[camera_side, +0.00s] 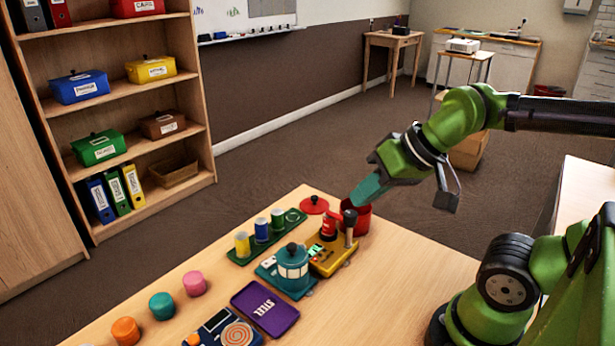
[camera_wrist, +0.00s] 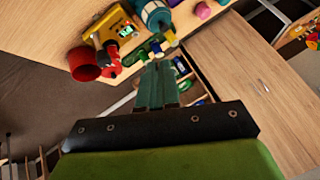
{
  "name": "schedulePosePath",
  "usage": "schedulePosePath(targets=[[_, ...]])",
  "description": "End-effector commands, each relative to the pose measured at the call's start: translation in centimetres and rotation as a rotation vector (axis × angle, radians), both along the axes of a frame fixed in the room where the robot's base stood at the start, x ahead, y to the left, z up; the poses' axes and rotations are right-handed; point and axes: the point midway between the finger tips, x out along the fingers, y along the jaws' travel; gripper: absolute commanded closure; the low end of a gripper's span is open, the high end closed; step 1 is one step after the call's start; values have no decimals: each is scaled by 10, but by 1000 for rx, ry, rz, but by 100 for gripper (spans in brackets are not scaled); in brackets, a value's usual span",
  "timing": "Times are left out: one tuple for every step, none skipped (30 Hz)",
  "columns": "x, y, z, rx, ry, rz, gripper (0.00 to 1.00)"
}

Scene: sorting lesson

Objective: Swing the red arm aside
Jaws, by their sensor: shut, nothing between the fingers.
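A yellow device (camera_side: 333,257) stands on the wooden table, with a red upright part (camera_side: 328,228) on top and a dark-knobbed post beside it. In the wrist view the yellow device (camera_wrist: 108,24) shows a small green display, and the red part (camera_wrist: 113,57) sticks out from it. I cannot tell exactly how this red arm is hinged. My gripper (camera_side: 356,202) is shut and empty, its teal fingers pointing down-left above the red cup and the device. In the wrist view my gripper (camera_wrist: 157,66) shows both fingers together, apart from the red part.
A red cup (camera_side: 361,222) stands close behind the device; a red lid (camera_side: 314,205) lies nearby. A teal canister (camera_side: 292,266) and a green rack (camera_side: 250,250) with coloured cylinders are left of it. The table's right side is clear.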

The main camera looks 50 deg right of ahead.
Motion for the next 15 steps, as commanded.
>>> schedulePosePath(targets=[[0, -1, 0, 1, 2, -4, 89], [1, -2, -2, 1, 10, -10, 85], [3, -6, -5, 6, 24, -23, 79], [6, -10, -6, 13, 38, -39, 74], [10, -17, -7, 22, 50, -62, 69], [17, -27, -7, 48, 79, -108, 63], [22, -37, -7, 86, 112, -169, 59], [27, -49, -7, 135, 151, -251, 54], [33, -66, -6, 217, 212, -386, 48], [37, -81, -6, 287, 262, -507, 43], [40, -96, -6, 362, 314, -638, 41], [43, -113, -5, 454, 376, -807, 41], [44, -125, -4, 517, 416, -927, 41], [44, -135, -3, 575, 452, -1040, 41], [45, -147, -2, 648, 495, -1182, 41]])
